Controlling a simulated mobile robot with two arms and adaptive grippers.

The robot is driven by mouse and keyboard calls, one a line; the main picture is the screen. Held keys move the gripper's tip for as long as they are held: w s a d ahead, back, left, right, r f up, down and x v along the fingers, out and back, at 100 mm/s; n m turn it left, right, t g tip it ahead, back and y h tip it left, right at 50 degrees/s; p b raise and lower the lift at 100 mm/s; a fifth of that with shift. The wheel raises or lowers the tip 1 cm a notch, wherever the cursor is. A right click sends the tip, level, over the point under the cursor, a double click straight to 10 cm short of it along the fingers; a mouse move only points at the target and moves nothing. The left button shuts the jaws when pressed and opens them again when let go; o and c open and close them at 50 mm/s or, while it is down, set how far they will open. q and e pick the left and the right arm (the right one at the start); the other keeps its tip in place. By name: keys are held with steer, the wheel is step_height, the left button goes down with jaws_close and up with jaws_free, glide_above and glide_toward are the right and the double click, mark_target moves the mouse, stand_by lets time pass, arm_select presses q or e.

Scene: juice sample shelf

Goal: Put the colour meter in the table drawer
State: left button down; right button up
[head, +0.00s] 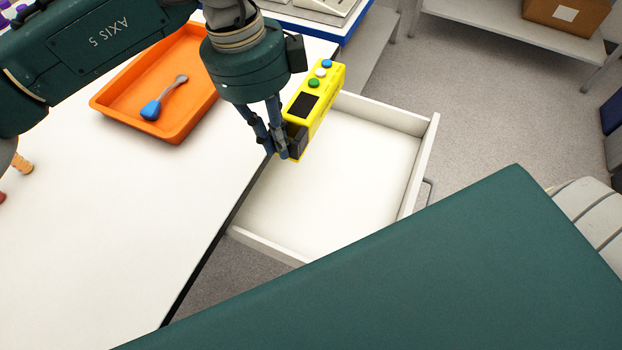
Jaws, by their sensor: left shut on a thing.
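The colour meter is a yellow box (325,94) with a dark screen and blue, white and green buttons. My left gripper (284,150) is shut on the colour meter near its lower end and holds it tilted. The meter appears above the left inner part of the open table drawer (412,180). The drawer is white, pulled out from the table's edge, and its visible floor is empty. Part of the drawer is hidden behind the meter, the gripper and my green arm link. My right gripper is not in view.
An orange tray (104,103) with a blue-tipped tool (152,108) sits on the white table (110,215). A blue-edged board with a pale device (325,5) is at the table's far end. A grey shelf (500,35) holds a cardboard box (565,14) at back right. Bare floor lies right of the drawer.

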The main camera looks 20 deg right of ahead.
arm_select(q)
step_height(320, 180, down, 15)
steer(key=p, duration=0.2)
steer(key=shift+r+p, duration=0.2)
steer(key=shift+p, duration=0.15)
steer(key=shift+f, duration=0.6)
step_height(320, 180, down, 3)
steer(key=shift+f+p, duration=0.15)
steer(key=shift+p, duration=0.25)
steer(key=shift+f, duration=0.2)
steer(key=shift+f, duration=0.1)
steer(key=c, duration=1.8)
jaws_free()
steer(key=shift+a, duration=0.1)
